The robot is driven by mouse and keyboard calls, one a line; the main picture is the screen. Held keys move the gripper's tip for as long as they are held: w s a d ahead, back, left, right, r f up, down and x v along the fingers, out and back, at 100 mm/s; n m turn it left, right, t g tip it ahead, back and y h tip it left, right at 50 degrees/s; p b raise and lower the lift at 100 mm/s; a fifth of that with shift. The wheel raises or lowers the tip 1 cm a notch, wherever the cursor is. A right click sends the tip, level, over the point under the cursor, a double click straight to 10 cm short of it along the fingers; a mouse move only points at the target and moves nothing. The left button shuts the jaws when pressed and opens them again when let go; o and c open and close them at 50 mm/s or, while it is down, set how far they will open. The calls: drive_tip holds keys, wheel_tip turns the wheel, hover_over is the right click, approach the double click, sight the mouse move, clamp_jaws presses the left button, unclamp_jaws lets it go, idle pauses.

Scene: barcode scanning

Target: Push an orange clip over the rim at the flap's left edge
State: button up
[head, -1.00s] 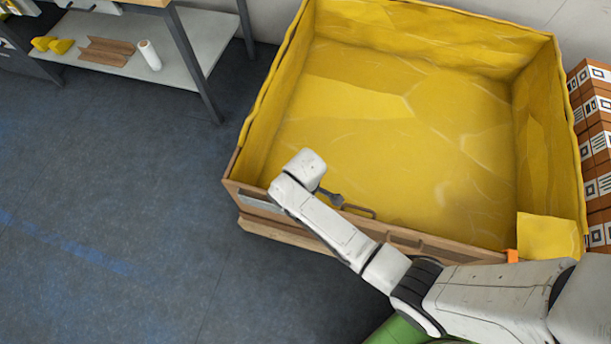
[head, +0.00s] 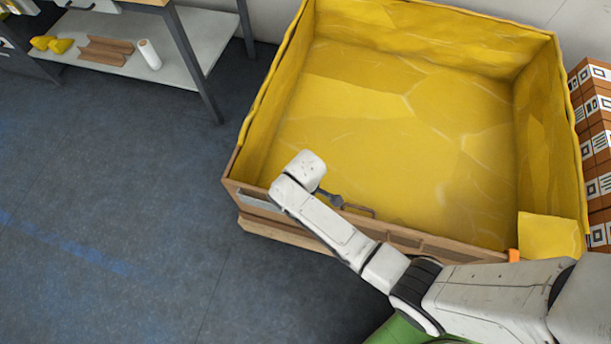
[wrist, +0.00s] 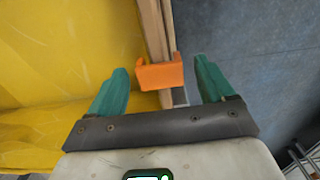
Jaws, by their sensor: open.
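In the wrist view an orange clip (wrist: 160,75) lies across the wooden rim (wrist: 152,22), between the two teal fingers of my gripper (wrist: 163,80). The fingers are apart, with a gap on each side of the clip. I cannot tell how far down on the rim it sits. In the head view my fingers are hidden by my arm's end at the crate's front left. An orange clip (head: 513,255) shows there at the left edge of the yellow flap (head: 548,236), on the front rim at the right. I cannot tell whether both views show the same clip.
The wooden crate (head: 410,240) has a yellow lining (head: 400,120) and an empty inside. Stacked brown boxes (head: 597,140) stand at its right. A shelf (head: 190,55) with a white roll (head: 149,54) is at the upper left. The blue-grey floor (head: 120,190) at the left is clear.

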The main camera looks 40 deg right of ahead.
wheel_tip(320, 180, up, 11)
drive_tip(key=p, duration=0.1)
drive_tip(key=shift+p, duration=0.4)
drive_tip(key=shift+f, duration=0.1)
idle(0.3)
drive_tip(key=s+d+r+m, duration=0.3)
drive_tip(key=s+d+r, duration=0.1)
drive_tip(key=s, duration=0.4)
drive_tip(key=s+d+r+m+t, duration=0.1)
drive_tip(key=s+d+r+m, duration=0.2)
drive_tip(key=s, duration=0.5)
wheel_tip(320, 180, up, 2)
drive_tip(key=shift+s+d+m, duration=0.2)
drive_tip(key=shift+d+m, duration=0.15)
drive_tip(key=shift+m, duration=0.45)
